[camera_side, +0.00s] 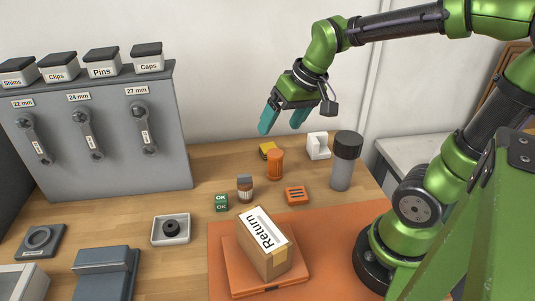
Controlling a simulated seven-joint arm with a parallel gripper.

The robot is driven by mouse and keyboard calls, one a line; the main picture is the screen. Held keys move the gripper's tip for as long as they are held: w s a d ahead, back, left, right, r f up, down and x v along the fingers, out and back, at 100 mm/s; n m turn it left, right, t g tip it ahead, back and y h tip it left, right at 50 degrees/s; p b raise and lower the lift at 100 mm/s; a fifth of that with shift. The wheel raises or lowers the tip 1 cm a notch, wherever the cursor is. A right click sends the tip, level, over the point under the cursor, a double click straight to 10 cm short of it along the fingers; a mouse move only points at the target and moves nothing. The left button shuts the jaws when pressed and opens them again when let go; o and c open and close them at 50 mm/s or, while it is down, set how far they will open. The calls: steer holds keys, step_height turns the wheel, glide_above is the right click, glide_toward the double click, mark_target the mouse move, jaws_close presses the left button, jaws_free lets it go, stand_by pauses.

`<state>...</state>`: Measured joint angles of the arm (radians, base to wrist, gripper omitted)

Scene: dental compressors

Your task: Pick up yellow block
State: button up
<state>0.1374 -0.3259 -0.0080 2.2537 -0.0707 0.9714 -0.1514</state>
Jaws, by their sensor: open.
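The yellow block (267,149) is a small yellow piece with dark parts, lying at the back of the wooden table behind an orange bottle (275,165). The bottle's top stands close in front of it and to the right. My gripper (282,124) has teal fingers and is open and empty. It hangs in the air above the yellow block, tilted, with its fingers pointing down and to the left. The fingers look apart from the block, though the exact height is hard to tell from this view.
A white holder (318,146) and a tall dark-capped cylinder (343,165) stand right of the block. A brown bottle (245,188), green OK blocks (221,203), an orange box (296,195) and a "Return" carton (263,254) are nearer. A grey rack (60,140) stands left.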

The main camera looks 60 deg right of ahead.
steer(key=w+d+f+n+g, duration=0.2)
steer(key=w+d, duration=0.3)
steer(key=w, duration=0.1)
steer(key=n+g+h, duration=0.1)
steer(key=n+g, duration=0.2)
steer(key=n, duration=1)
glide_above(269, 147)
steer(key=f, duration=1.4)
steer(key=shift+s+a+f, duration=0.1)
steer(key=shift+s+a, duration=0.05)
steer(key=shift+s, duration=0.05)
steer(key=shift+w+d+f, duration=0.1)
steer(key=shift+f, duration=1.45)
steer(key=shift+w+d+f, duration=0.1)
steer(key=shift+f, duration=1.45)
steer(key=shift+r, duration=0.1)
steer(key=c, duration=1.1)
